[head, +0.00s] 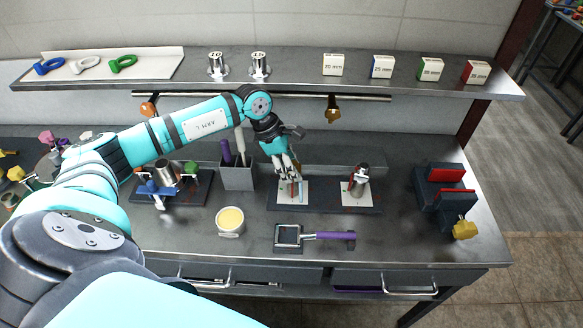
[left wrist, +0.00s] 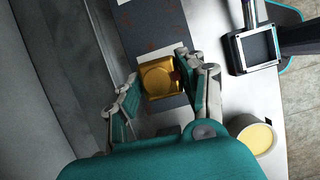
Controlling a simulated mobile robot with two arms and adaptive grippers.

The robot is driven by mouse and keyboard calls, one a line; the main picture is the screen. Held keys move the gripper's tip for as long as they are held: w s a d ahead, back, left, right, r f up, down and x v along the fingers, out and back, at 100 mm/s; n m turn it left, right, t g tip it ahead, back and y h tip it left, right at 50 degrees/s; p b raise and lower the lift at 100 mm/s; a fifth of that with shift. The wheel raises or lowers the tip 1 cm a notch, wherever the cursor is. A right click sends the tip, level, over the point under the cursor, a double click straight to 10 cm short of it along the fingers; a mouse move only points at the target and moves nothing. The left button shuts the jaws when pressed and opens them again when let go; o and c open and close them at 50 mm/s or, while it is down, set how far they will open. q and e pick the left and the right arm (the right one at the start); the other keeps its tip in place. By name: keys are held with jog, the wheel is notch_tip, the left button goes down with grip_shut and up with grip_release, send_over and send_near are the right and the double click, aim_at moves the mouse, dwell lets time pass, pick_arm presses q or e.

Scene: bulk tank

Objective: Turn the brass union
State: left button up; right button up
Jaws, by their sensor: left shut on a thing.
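The brass union (left wrist: 160,78) shows in the left wrist view as a gold, faceted fitting with a round face. My left gripper (left wrist: 160,92) has its two fingers on either side of it and is shut on it. In the head view my left gripper (head: 289,180) points down over the left white square of a dark mounting board (head: 325,208). Its fingers hide most of the union there. My right gripper is not in view.
A silver fitting (head: 358,182) stands on the board's right white square. A square-framed tool with a purple handle (head: 330,236) lies in front. A cup with yellow contents (head: 230,221), a grey holder (head: 238,177) and a blue-handled valve (head: 160,188) are left. A dark vise (head: 445,200) is right.

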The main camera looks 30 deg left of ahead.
pick_arm(q)
jog(key=m+b, duration=0.2)
jog(key=b, duration=0.1)
jog(key=m+g+b, duration=0.1)
jog(key=m+b, duration=0.1)
jog(key=b, duration=0.1)
jog(key=shift+w+f+g+h, duration=0.2)
jog(key=shift+g+h, duration=0.1)
jog(key=shift+h, duration=0.1)
jog(key=m+g+b, duration=0.1)
jog(key=m+b, duration=0.1)
jog(key=shift+r+m+b, duration=0.15)
jog(key=shift+m+b, duration=0.2)
jog(key=shift+m, duration=0.05)
jog(key=shift+r+m+b, duration=0.15)
jog(key=shift+m+b, duration=0.25)
jog(key=shift+m, duration=0.1)
jog(key=o, duration=1.2)
jog(key=shift+c, duration=0.2)
jog(key=shift+a, duration=0.1)
jog(key=v, duration=1.2)
jog(key=shift+w, duration=0.2)
